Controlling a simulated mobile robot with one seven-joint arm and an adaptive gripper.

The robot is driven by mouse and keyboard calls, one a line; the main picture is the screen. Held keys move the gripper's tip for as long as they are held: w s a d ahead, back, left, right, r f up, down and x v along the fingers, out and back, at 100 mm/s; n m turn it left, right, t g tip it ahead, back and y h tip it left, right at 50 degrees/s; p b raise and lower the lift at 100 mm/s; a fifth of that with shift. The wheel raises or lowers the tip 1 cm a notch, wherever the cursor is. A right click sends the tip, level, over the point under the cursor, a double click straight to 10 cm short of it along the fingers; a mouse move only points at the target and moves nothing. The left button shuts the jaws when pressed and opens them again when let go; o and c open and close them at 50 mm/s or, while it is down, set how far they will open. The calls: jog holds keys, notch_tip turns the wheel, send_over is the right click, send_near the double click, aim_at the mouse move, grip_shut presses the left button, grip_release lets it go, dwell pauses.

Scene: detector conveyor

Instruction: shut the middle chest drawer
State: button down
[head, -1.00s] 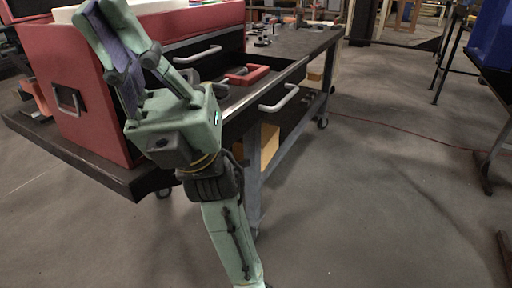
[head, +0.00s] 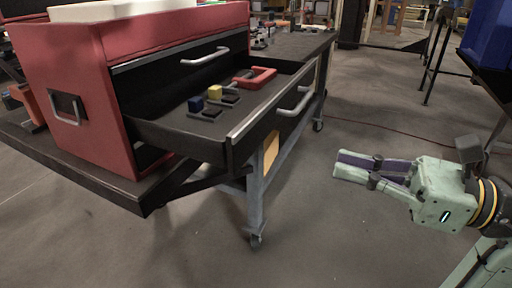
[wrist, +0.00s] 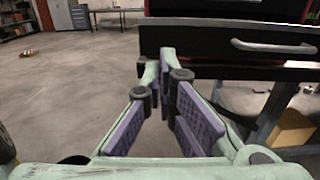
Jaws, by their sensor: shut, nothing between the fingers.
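The red chest (head: 80,95) stands on a dark wheeled workbench at the left of the head view. One black drawer (head: 238,136) is pulled well out of it, with a metal handle (head: 295,103) on its front. A drawer front above it, with its own handle (head: 205,56), is in the closed position. My gripper (head: 337,165) is shut and empty, apart from the open drawer, to the right of its front and pointing left. In the wrist view, my fingertips (wrist: 163,68) show just below and left of the black drawer front (wrist: 215,41) and its handle (wrist: 274,46).
The workbench (head: 139,196) edge juts out below. Floor in front of the drawer is free. A blue bin (head: 488,40) stands far right.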

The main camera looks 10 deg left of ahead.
aim_at(248, 145)
jog(key=shift+t, duration=0.3)
jog(key=p+x, duration=0.1)
jog(key=x, duration=0.3)
jog(key=p+x, duration=0.2)
jog(key=x, duration=0.2)
jog(key=p+x, duration=0.2)
jog(key=x, duration=0.2)
jog(key=shift+w+f, duration=0.1)
jog(key=shift+f, duration=0.2)
jog(key=shift+w+a+f, duration=0.1)
jog(key=shift+w+a, duration=0.1)
jog(key=shift+a, duration=0.35)
jog(key=shift+w+f, duration=0.1)
